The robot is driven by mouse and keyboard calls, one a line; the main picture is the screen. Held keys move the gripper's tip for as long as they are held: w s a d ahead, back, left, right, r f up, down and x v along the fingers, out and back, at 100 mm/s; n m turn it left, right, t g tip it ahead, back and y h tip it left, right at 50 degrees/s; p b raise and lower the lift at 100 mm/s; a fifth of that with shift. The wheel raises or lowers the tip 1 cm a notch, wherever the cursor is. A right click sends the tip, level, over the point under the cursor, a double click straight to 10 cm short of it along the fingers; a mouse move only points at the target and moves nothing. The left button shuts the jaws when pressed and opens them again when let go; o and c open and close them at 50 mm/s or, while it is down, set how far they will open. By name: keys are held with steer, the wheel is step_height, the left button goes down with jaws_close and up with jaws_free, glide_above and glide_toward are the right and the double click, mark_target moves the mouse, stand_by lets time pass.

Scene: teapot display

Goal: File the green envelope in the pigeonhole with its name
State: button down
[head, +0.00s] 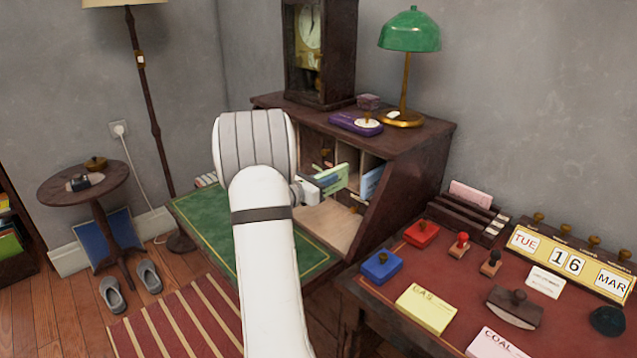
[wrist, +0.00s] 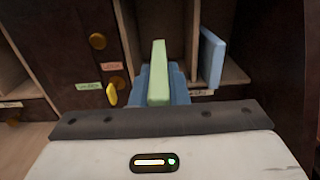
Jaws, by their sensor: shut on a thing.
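My gripper (head: 318,188) is shut on the green envelope (head: 333,178) in front of the desk's pigeonholes. In the wrist view the green envelope (wrist: 158,72) stands upright on edge between the jaws, its far end toward an open pigeonhole (wrist: 174,22). I cannot tell whether its far end is inside. A blue envelope (wrist: 211,58) stands in the compartment to the right and also shows in the head view (head: 371,183).
Upright dividers and dark drawer fronts with brass knobs (wrist: 97,41) flank the opening. A green-shaded lamp (head: 409,32), a clock (head: 318,55) and a purple thing (head: 355,123) stand on the desk top. A side table (head: 375,280) with stamps is at right.

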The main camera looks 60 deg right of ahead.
mark_target(347, 168)
steer(key=shift+b+x, duration=0.3)
steer(key=shift+x, duration=3.2)
steer(key=c, duration=1.3)
jaws_free()
steer(key=shift+a, duration=0.1)
steer(key=v, duration=0.7)
steer(key=shift+w+a, duration=0.1)
steer(key=shift+a, duration=0.25)
steer(key=shift+c, duration=0.7)
